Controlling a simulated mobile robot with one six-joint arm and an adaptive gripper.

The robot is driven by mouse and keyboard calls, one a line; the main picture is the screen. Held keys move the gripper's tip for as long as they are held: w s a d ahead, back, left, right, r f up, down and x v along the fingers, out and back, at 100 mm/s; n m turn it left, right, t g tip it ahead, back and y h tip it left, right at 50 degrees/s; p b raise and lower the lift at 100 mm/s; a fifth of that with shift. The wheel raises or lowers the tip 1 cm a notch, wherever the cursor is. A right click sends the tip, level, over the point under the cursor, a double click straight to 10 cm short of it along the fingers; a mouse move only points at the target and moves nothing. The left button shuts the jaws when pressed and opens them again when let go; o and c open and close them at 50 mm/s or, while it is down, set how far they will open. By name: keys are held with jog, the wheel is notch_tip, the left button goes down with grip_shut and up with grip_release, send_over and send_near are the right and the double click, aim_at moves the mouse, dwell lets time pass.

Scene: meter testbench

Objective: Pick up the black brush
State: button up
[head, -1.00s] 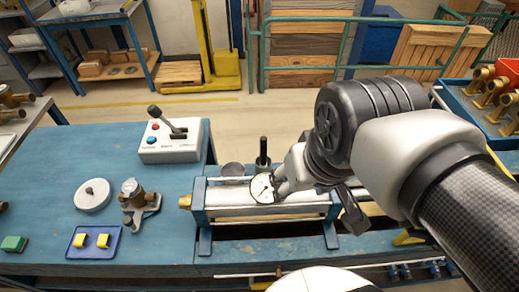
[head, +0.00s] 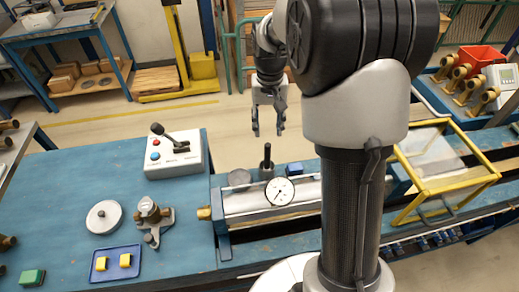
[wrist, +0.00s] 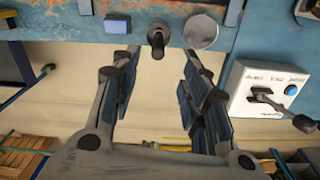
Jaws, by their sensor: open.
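A black upright handle, apparently the black brush (head: 267,153), stands in a small dark holder behind the pressure gauge, at the far edge of the blue bench; its lower part is hidden. In the wrist view the brush (wrist: 157,42) is seen nearly end-on, near the top between my finger lines. My gripper (head: 268,130) points down above the brush in the head view, fingers apart and empty. The wrist view also shows my open gripper (wrist: 155,75), with a gap between the fingers and nothing in it.
The white gauge (head: 280,191) and metal tube (head: 245,203) lie just in front of the brush. A grey round disc (head: 239,178) is beside it on the left. A control box with lever (head: 174,157) stands further left. A yellow-framed clear box (head: 440,165) is at right.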

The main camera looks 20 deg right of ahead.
aim_at(268, 146)
notch_tip(268, 146, down, 10)
jog(key=shift+f+b, duration=0.2)
jog(key=shift+b, duration=0.95)
jog(key=shift+w+d+f+b, duration=0.15)
jog(key=shift+f+b, duration=0.3)
jog(key=shift+f, duration=1.1)
jog(key=shift+w+d+f+b, duration=0.1)
jog(key=shift+f+b, duration=0.3)
jog(key=shift+f, duration=1.1)
jog(key=shift+c, duration=0.6)
grip_shut()
